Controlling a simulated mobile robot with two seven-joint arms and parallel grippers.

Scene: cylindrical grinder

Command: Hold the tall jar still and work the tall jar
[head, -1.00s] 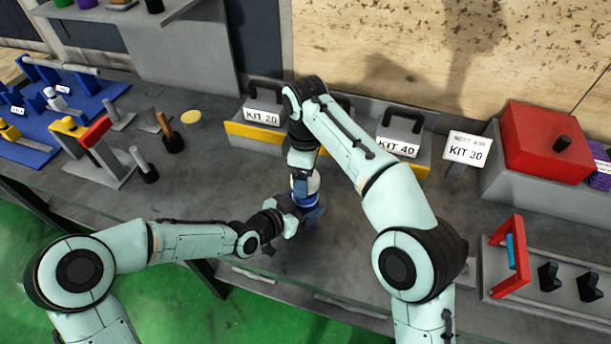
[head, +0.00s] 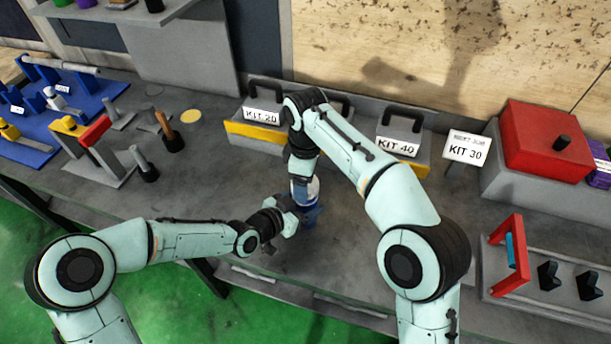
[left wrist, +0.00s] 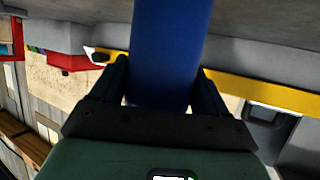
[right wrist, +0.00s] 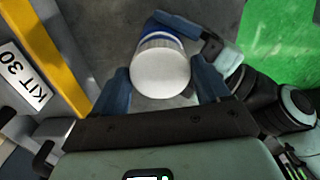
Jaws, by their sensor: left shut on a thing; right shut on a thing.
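The tall jar stands on the bench in the middle of the head view, with a blue body (left wrist: 170,45) and a white lid (right wrist: 160,70). My left gripper (head: 300,213) is shut around the blue body from the side; in the left wrist view its fingers lie on both sides of the body. My right gripper (head: 305,186) comes from above and is shut on the white lid; in the right wrist view its fingers flank the lid. The arms hide much of the jar in the head view. I cannot tell whether the lid is loose.
A KIT 30 sign (head: 466,150) and red block (head: 548,142) are at right. Stands and tools (head: 105,150) fill the left. The bench around the jar is clear.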

